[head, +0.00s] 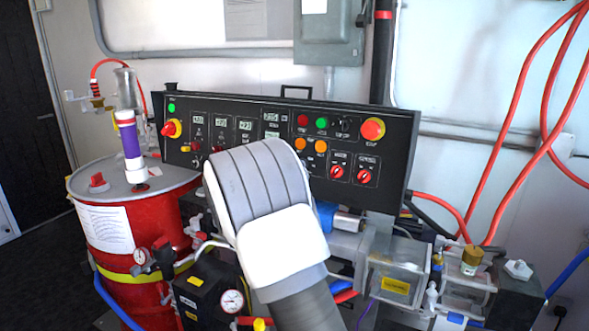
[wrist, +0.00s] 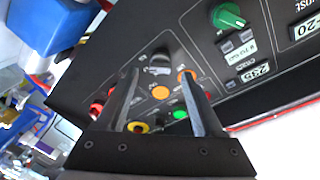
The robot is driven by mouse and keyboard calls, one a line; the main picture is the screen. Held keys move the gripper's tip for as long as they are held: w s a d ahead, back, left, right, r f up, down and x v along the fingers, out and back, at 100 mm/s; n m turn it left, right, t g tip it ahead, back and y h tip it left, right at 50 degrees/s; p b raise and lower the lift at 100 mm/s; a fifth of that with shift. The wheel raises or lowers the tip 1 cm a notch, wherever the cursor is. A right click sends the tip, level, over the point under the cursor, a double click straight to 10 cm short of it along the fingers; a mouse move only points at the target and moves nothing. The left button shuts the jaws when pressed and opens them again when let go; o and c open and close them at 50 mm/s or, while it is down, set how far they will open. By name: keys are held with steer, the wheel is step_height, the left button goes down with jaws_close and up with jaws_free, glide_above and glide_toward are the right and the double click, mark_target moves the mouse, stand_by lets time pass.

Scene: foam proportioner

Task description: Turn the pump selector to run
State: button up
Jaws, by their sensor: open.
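A selector with a dark round base and a pale grey handle (wrist: 158,62) shows on the black control panel (head: 395,150) in the wrist view; I take it for the pump selector, but its label is too small to read. My gripper (wrist: 160,77) is open and empty. Its two fingers point at the panel, one on each side of the selector in the picture; it is not clear that they touch anything. In the head view my white and grey arm covers this part of the panel and hides the selector and the fingertips.
Close by are orange lights (wrist: 160,92), a green light (wrist: 180,114), a green knob (wrist: 228,15) and red selectors (head: 337,172). A red emergency button (head: 373,129) is at the panel's right. A red drum (head: 130,230) stands left; clear boxes (head: 396,272) sit lower right.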

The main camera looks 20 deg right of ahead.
steer(key=f+v, duration=0.1)
steer(key=v, duration=1.3)
steer(key=shift+r, duration=0.45)
step_height(320, 180, up, 8)
steer(key=w+a+n+t+y+p, duration=0.1)
steer(key=a+n+t+y+p, duration=0.1)
steer(key=n+t+y, duration=0.4)
steer(key=s+a+r+n+g+y+p, duration=0.1)
steer(key=s+a+r+n+g+y, duration=0.1)
steer(key=s+a+r+n+y, duration=0.35)
steer(key=s+d+f+n+g+p, duration=0.1)
steer(key=s+d+f+n+g, duration=0.1)
steer(key=s, duration=0.8)
steer(key=s+d+f+n+g+y+p, duration=0.1)
steer(key=s+d+f+n+g, duration=0.2)
steer(key=s, duration=0.7)
steer(key=s+d+f+n+g+y+p, duration=0.1)
steer(key=s+f, duration=0.4)
steer(key=s, duration=0.6)
steer(key=d+n+g, duration=0.1)
steer(key=n+g, duration=0.1)
steer(key=shift+d+f+g, duration=0.2)
steer(key=shift+g, duration=0.2)
